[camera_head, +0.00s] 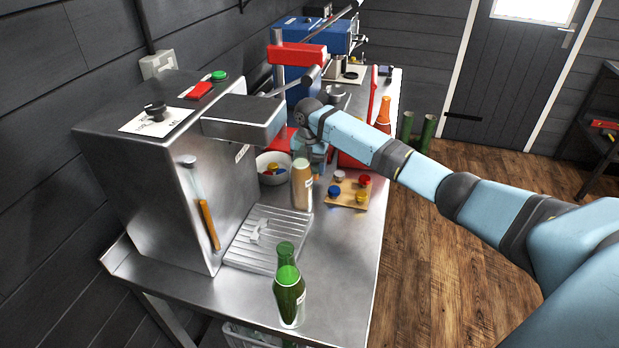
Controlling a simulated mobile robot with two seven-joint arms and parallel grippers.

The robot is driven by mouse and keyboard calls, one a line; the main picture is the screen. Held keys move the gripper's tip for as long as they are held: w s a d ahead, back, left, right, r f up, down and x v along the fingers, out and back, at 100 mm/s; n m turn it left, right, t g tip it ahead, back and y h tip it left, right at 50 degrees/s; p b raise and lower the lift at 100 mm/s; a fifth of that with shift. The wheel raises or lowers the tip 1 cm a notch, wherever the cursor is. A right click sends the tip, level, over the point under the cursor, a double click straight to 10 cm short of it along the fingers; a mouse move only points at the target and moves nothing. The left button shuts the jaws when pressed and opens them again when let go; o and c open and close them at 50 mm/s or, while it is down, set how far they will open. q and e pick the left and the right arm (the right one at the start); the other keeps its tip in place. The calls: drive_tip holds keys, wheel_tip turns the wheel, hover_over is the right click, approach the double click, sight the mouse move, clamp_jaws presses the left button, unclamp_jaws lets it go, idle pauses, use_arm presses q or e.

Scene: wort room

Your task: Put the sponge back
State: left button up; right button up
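I cannot make out a sponge in the head view. My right arm reaches in from the right over the steel table (345,285). My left gripper is not in view.
A steel machine (160,190) stands at the left, with a ribbed drip tray (240,255) before it. A green bottle (288,290) stands near the front. A board (348,199) holds several coloured caps. Red and blue machines (300,55) stand behind.

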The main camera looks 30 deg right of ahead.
wheel_tip(320, 180, down, 5)
drive_tip(key=shift+r, duration=0.1)
idle(0.3)
drive_tip(key=o, duration=0.8)
wheel_tip(320, 180, up, 12)
drive_tip(key=shift+r, duration=0.1)
idle(0.6)
